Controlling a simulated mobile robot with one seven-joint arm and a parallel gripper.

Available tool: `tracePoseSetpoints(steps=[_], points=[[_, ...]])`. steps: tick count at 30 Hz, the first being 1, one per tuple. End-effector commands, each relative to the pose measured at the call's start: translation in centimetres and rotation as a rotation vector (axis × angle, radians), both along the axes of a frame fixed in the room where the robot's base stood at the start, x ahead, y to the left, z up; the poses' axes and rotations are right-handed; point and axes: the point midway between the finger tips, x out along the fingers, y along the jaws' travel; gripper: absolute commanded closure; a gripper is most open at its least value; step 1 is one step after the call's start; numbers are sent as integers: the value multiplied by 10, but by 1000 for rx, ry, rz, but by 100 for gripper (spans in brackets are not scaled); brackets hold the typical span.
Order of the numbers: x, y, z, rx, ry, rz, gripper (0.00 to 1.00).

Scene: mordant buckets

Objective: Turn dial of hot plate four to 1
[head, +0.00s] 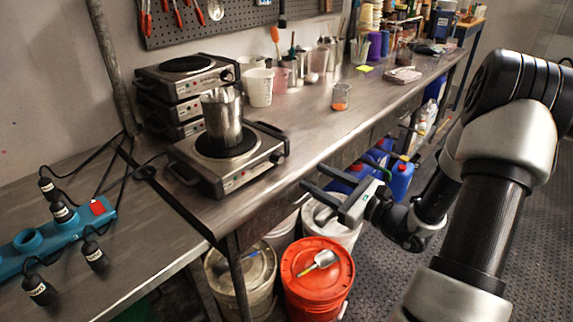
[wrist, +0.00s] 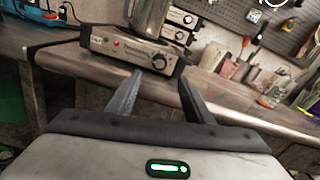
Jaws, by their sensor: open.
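A hot plate (head: 222,172) stands near the front edge of the metal bench with a metal beaker (head: 222,118) on its burner. Its black dial (head: 277,158) is on the front panel's right end. The wrist view shows this panel with a red light, a label too small to read, and the dial (wrist: 159,62). More hot plates are stacked behind it (head: 187,75). I cannot tell which is number four, nor read the dial settings. My gripper (head: 312,175) is open and empty, in front of the bench edge, right of and below the dial, apart from it. In the wrist view the fingers (wrist: 160,78) point toward the panel.
A blue power strip (head: 60,234) with black plugs and a red switch lies on the lower left table. An orange-lidded bucket (head: 317,272) and other buckets stand under the bench. A beaker of orange stuff (head: 341,96) stands farther back. Bench top right of the hot plate is largely clear.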

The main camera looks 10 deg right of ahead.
Motion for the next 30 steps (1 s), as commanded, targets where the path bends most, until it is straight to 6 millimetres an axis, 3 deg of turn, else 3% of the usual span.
tracePoseSetpoints(steps=[9, 15, 28, 30], points=[[56, 42, -1, -2, -1, 4, 53], [80, 59, -1, -2, 1, 3, 53], [89, 65, 0, -2, 0, 1, 53], [89, 65, 0, -2, 0, 1, 61]])
